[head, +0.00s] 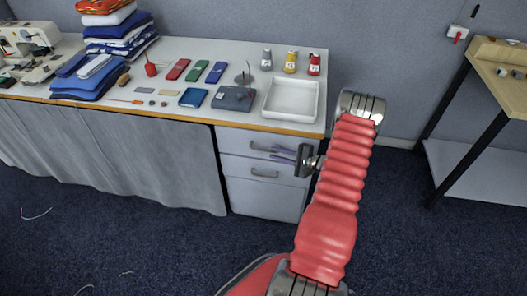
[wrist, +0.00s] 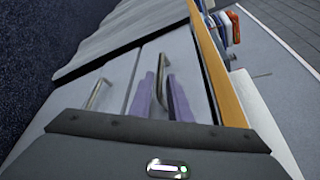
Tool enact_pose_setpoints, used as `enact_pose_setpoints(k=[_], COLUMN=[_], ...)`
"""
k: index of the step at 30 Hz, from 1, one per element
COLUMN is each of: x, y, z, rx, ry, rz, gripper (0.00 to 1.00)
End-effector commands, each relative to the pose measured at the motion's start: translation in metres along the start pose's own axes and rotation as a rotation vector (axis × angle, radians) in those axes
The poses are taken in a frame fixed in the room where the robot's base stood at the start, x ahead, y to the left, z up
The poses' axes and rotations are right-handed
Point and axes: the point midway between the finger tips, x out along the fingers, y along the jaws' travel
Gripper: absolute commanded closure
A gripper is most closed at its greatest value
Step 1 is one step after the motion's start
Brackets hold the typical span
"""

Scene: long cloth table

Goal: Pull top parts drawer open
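The top parts drawer (head: 235,138) is a pale grey front just under the table's wooden edge, and it looks shut. Its metal bar handle (head: 259,147) also shows in the wrist view (wrist: 161,75). My gripper (head: 279,154) is in front of this drawer at the handle's right end. In the wrist view its two lavender fingers (wrist: 163,92) are apart, one on each side of the handle as seen there. Contact with the handle cannot be told. The fingers cover part of the drawer front.
The lower drawer (head: 262,198) has a similar handle (head: 264,173). A grey cloth (head: 120,155) hangs left of the drawers. A white tray (head: 271,114) sits on the tabletop above. A side table (head: 500,75) stands right. The carpet before the drawers is clear.

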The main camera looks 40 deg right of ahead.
Motion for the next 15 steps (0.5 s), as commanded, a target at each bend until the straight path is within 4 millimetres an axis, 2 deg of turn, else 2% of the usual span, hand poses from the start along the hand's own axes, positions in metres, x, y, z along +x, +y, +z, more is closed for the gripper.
enact_pose_setpoints(k=[9, 15], x=[0.048, 0.062], y=[0.001, 0.001], z=[0.001, 0.001], rx=[-0.001, 0.000], ry=[-0.003, -0.001], rz=[0.002, 0.001], gripper=[0.83, 0.83])
